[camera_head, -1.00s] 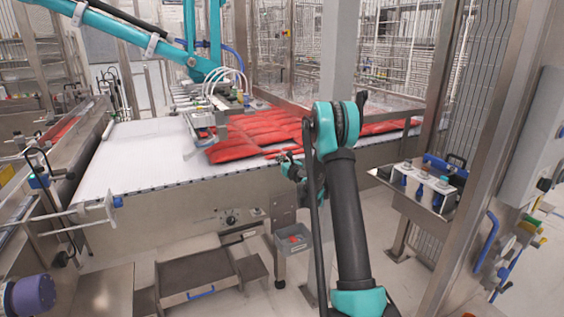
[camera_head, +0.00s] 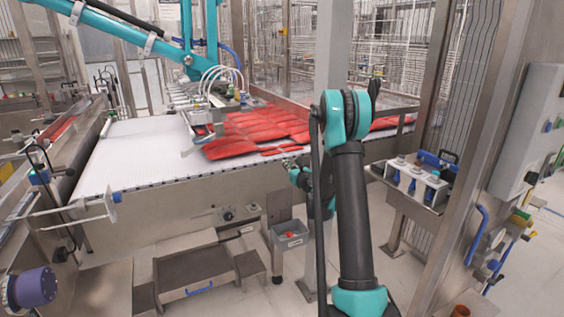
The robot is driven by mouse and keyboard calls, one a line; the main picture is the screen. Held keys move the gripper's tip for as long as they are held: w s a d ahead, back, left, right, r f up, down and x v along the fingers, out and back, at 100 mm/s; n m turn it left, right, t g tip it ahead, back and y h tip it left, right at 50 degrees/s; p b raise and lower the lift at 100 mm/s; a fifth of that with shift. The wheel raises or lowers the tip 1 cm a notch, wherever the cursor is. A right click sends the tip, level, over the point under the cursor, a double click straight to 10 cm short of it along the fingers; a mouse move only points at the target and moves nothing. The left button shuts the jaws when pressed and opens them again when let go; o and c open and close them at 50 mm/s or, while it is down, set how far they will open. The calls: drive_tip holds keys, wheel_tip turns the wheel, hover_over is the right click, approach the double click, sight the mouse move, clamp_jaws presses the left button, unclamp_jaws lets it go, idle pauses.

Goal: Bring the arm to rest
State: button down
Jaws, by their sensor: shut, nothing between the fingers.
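My arm (camera_head: 354,205) rises from the bottom of the view, with a dark link and a teal elbow at the top. It bends over beyond the elbow, and the forearm is partly hidden behind the upright link. My gripper (camera_head: 289,163) shows small and dark to the left of the arm, in front of the conveyor's near edge. It is shut, and I see nothing held in it.
A white conveyor (camera_head: 140,160) carries several red bags (camera_head: 235,145) under a teal picker arm (camera_head: 125,35). A grey bin (camera_head: 290,238) with something red stands below. Open floor lies between.

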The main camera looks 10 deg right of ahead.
drive_tip(key=s+a+r+n+g+y, duration=0.1)
drive_tip(key=s+a+n+g, duration=0.25)
drive_tip(key=s+n, duration=0.65)
drive_tip(key=s+a+n+g, duration=0.35)
drive_tip(key=s+n, duration=0.35)
drive_tip(key=s, duration=0.5)
drive_tip(key=s+d+f+n+g+h, duration=0.2)
drive_tip(key=s+n, duration=0.3)
drive_tip(key=s, duration=0.4)
drive_tip(key=s+d+f+n+g+h, duration=0.2)
drive_tip(key=s+d+f+n, duration=0.2)
drive_tip(key=s, duration=0.6)
drive_tip(key=s+d+f+n+g+h, duration=0.2)
drive_tip(key=s+n, duration=0.4)
drive_tip(key=s, duration=0.4)
drive_tip(key=shift+d+f+h, duration=0.3)
drive_tip(key=shift+d+f, duration=0.1)
drive_tip(key=shift+f, duration=0.3)
